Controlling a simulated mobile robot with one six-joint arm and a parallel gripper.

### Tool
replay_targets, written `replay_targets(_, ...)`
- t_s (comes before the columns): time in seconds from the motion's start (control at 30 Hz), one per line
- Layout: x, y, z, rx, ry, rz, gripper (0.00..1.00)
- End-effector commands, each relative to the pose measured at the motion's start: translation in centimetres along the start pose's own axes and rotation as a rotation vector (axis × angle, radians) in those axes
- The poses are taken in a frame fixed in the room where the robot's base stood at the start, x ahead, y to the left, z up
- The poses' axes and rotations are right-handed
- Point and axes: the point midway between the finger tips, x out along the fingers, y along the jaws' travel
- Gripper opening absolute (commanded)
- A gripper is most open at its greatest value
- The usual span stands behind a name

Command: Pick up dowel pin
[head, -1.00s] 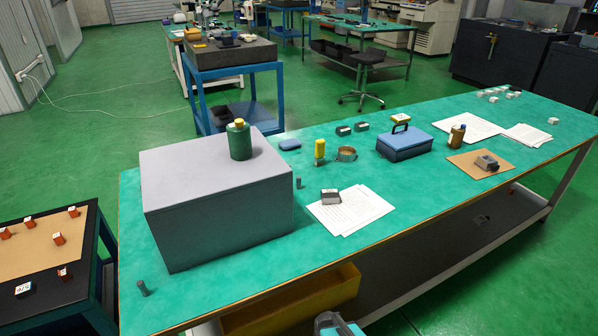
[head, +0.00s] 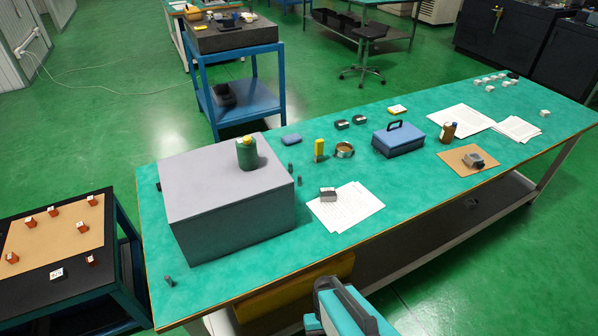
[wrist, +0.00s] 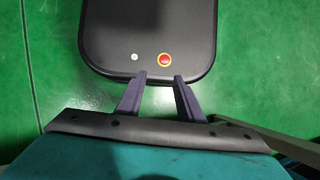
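Small dark grey pins stand on the green bench top in the head view. One pin (head: 169,281) is near the front left corner, in front of the big grey box. Two more, a nearer pin (head: 299,181) and a farther pin (head: 291,167), are just right of the box. I cannot tell which is the dowel pin. My gripper (wrist: 160,76) shows in the wrist view with its two fingers apart and nothing between them. It is over my own base and the green floor, away from the bench top. No pin shows in the wrist view.
The grey box (head: 235,212) carries a green bottle (head: 247,153). A yellow object (head: 319,150), a ring (head: 344,150), a blue toolbox (head: 398,139) and papers (head: 352,212) are farther right. A low black table (head: 92,284) stands left. The bench's front strip is mostly clear.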

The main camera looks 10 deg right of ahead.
Motion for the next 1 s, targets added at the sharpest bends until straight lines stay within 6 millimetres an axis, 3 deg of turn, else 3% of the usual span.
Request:
replay_targets(0.03, -1.5, 0.1, 0.8, -0.002, 0.002, 0.011, 0.34)
replay_targets(0.1, -2.4, 0.3, 1.4, -0.005, 0.004, 0.024, 0.34)
replay_targets(0.33, -4.4, 0.8, 2.6, -0.016, 0.011, 0.062, 0.34)
replay_targets(1.0, -4.8, 1.1, 2.8, -0.020, 0.015, 0.076, 0.34)
